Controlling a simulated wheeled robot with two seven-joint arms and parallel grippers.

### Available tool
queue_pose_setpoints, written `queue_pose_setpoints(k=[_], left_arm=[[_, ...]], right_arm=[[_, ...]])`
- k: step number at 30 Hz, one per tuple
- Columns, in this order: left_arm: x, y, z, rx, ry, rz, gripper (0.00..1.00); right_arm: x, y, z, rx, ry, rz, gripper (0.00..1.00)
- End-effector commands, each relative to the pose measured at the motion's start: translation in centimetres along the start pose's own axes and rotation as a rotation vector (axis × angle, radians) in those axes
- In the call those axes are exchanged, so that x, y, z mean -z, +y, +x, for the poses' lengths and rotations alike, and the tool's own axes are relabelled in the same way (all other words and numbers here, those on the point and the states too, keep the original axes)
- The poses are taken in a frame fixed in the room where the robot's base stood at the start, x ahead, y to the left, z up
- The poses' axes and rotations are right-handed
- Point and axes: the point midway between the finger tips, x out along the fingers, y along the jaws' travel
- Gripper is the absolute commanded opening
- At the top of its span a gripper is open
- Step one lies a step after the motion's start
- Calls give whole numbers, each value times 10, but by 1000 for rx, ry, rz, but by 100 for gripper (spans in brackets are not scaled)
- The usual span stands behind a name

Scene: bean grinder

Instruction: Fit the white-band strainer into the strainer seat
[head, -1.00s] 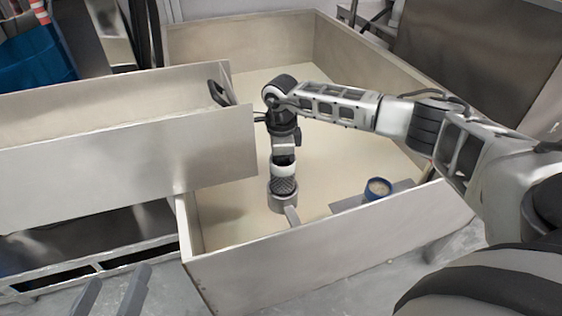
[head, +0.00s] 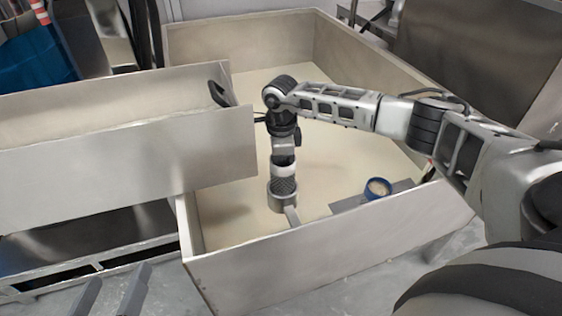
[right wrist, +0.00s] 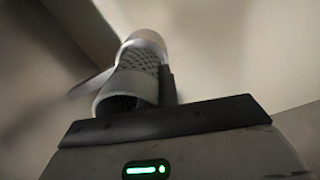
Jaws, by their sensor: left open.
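The white-band strainer (head: 285,172) is upright in the big bin, with its dark mesh part below the band. Its lower end is at the strainer seat (head: 277,204), a grey ring with a handle; I cannot tell if it is fully down. In the right wrist view the strainer (right wrist: 128,88) shows its open band near me and the ring (right wrist: 148,40) beyond. My right gripper (head: 284,156) is at the band; one dark finger lies against its right side, the other is hidden. It appears shut on the strainer. My left gripper (head: 108,294) is open and empty, low at left outside the bin.
A blue-rimmed round piece (head: 377,188) sits on a grey plate (head: 348,204) near the bin's front right wall. The bin's front wall (head: 330,255) stands close to the seat. A metal tray (head: 120,150) overhangs the left side. The bin floor behind is clear.

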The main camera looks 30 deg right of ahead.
Motion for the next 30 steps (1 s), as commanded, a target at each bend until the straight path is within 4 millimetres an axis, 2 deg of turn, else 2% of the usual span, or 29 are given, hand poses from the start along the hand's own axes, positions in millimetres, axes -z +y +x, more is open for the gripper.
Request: queue_pose_setpoints(k=[16,19,27,30], left_arm=[[-9,-4,2,0,0,0,74],[-8,-3,1,0,0,0,74],[-8,-3,1,0,0,1,74],[-7,-4,1,4,-5,6,74]], right_arm=[[0,0,13,0,0,0,0],[0,0,12,-1,1,0,28],[0,1,13,-2,2,-1,28],[0,1,8,-2,2,-2,28]])
